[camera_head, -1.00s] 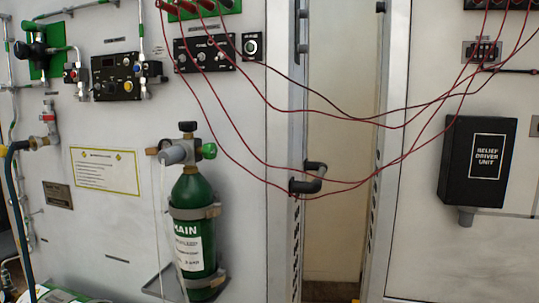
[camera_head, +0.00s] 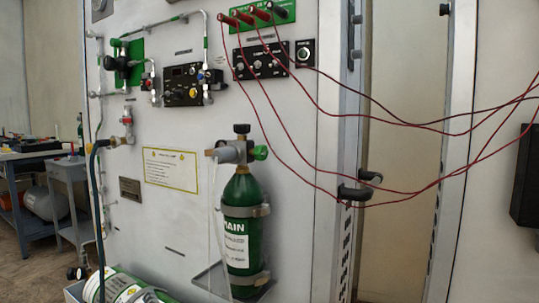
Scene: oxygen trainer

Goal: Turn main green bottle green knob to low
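The main green bottle (camera_head: 240,226) stands upright on the wall panel, held by grey clamps, with a "MAIN" label on its front. Its grey valve head (camera_head: 236,151) sits on top, with a black knob (camera_head: 242,129) above it. The green knob (camera_head: 260,152) sticks out from the right side of the valve head. Its setting cannot be read from here. A pale hose hangs from the left of the valve. Neither of my grippers is in view.
A second green cylinder (camera_head: 122,287) lies at the bottom left. Red cables (camera_head: 317,187) hang in loops right of the bottle, near a dark door handle (camera_head: 355,192). Control panels are above. A workbench (camera_head: 38,158) stands at the far left.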

